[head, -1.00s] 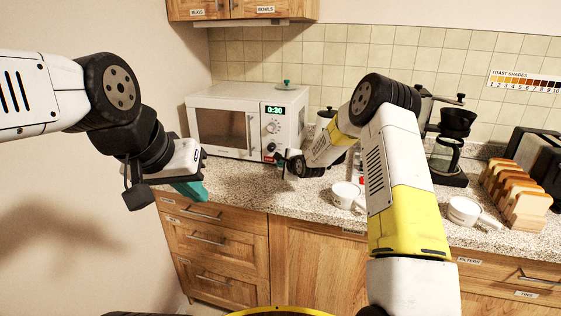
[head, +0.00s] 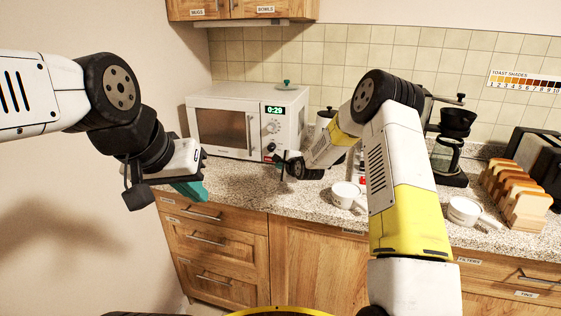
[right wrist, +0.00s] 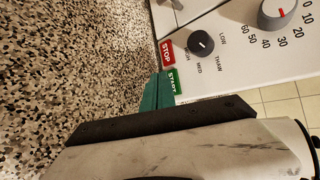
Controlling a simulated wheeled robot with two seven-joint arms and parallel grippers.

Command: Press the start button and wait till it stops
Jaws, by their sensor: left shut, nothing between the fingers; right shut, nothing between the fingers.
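The white microwave (head: 215,101) stands on the counter against the back wall, its door shut. Its green display (head: 275,110) reads 0:29. In the right wrist view, the green START button (right wrist: 172,83) sits below the red STOP button (right wrist: 167,52) on the panel's edge. My right gripper (head: 281,164) is shut and empty at the lower part of the panel. Its teal fingertips (right wrist: 155,92) are right beside the START button; I cannot tell whether they touch it. My left gripper (head: 192,191) is shut and empty, over the counter's front left edge.
White cups (head: 345,195) and (head: 463,211) stand on the counter to the right of my right gripper. A coffee maker (head: 450,150) and a rack of toast (head: 515,195) are further right. The counter before the microwave is clear.

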